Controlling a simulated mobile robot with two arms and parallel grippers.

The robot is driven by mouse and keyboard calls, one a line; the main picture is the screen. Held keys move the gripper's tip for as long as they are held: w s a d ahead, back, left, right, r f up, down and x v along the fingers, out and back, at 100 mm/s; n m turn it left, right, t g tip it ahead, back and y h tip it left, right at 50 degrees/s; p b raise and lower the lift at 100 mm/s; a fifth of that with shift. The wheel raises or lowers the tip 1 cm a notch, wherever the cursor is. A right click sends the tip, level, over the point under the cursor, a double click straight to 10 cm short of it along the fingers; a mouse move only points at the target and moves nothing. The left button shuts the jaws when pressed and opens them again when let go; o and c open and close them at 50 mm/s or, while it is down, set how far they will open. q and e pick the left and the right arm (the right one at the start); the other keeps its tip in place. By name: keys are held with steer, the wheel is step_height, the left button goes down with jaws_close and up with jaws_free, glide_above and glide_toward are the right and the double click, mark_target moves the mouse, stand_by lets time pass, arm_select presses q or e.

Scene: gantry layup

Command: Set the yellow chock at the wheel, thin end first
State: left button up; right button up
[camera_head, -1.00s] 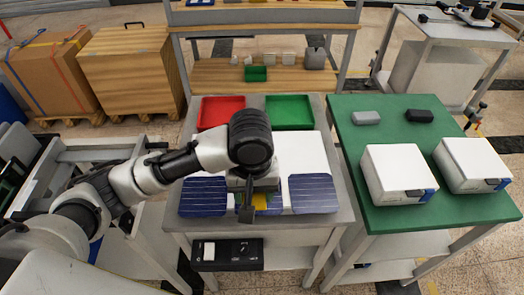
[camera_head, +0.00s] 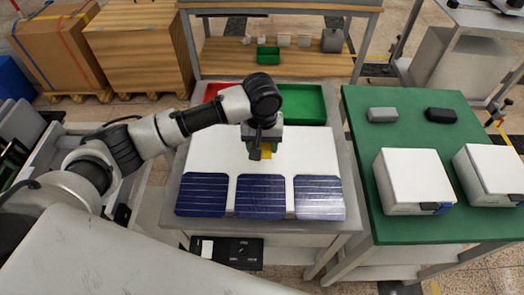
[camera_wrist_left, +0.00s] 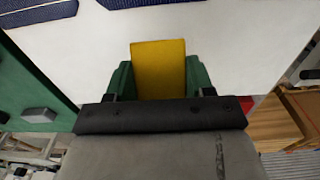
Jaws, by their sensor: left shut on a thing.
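The yellow chock (camera_wrist_left: 158,62) is between the green fingers of my left gripper (camera_head: 261,151) in the left wrist view. A small yellow part of the chock (camera_head: 267,152) also shows at the fingertips in the head view. My left gripper is shut on it, over the white board (camera_head: 213,150) on the grey table, behind the blue panels. Whether the chock touches the board, and which end is thin, I cannot tell. No wheel shows in either view. My right gripper is not in view.
Three blue panels (camera_head: 260,196) lie along the board's front. Red (camera_head: 217,91) and green (camera_head: 302,103) trays sit behind it. To the right, a green table (camera_head: 384,150) carries two white boxes (camera_head: 414,177), a grey block (camera_head: 382,114) and a black block (camera_head: 441,115).

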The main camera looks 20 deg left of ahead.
arm_select(q)
steer(key=shift+w+a+f, duration=0.1)
steer(key=shift+w+f, duration=0.1)
steer(key=shift+w, duration=0.05)
steer(key=shift+f, duration=2)
steer(key=o, duration=1)
steer(key=shift+f, duration=0.1)
